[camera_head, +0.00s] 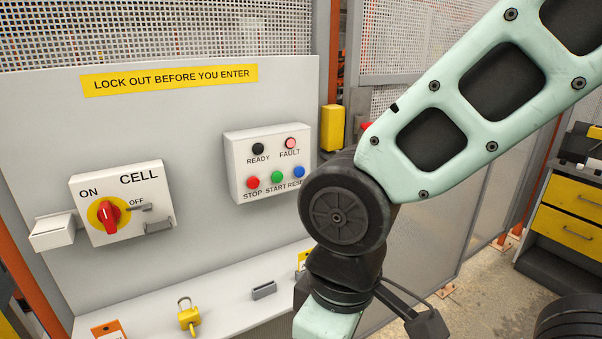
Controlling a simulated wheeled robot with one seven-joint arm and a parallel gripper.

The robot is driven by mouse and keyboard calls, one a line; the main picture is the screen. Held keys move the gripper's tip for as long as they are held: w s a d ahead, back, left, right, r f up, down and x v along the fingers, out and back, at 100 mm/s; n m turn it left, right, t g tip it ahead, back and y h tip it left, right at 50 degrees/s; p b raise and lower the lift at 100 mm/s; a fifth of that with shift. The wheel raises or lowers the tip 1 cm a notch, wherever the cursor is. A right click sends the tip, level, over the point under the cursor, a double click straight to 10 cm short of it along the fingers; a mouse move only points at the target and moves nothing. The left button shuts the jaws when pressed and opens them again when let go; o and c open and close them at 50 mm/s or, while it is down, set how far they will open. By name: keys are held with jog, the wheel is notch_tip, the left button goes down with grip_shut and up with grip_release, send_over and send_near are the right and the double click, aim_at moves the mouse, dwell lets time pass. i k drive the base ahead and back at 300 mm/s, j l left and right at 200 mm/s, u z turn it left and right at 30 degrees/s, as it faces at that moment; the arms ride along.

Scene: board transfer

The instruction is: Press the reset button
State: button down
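The blue reset button (299,172) sits at the lower right of the white control box (236,184) on the grey panel. Its label is partly covered by my arm. The green start button (277,177) and the red stop button (252,182) are to its left. Above them are a dark ready lamp (258,150) and a pinkish-red fault lamp (291,143). My arm crosses the right half of the view, with its dark joint just right of the box. My gripper's fingertips cannot be made out.
The cell switch box (150,184) with its red rotary handle (108,216) is on the left. A yellow padlock (188,317) and a grey block (264,290) rest on the ledge below. A yellow drawer cabinet (566,233) stands at right. Mesh fencing runs behind.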

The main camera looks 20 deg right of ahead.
aim_at(299, 171)
jog(key=i+l+z, duration=0.25)
jog(key=z, duration=0.15)
jog(key=i+l+z, duration=0.25)
jog(key=z, duration=0.15)
jog(key=l, duration=0.1)
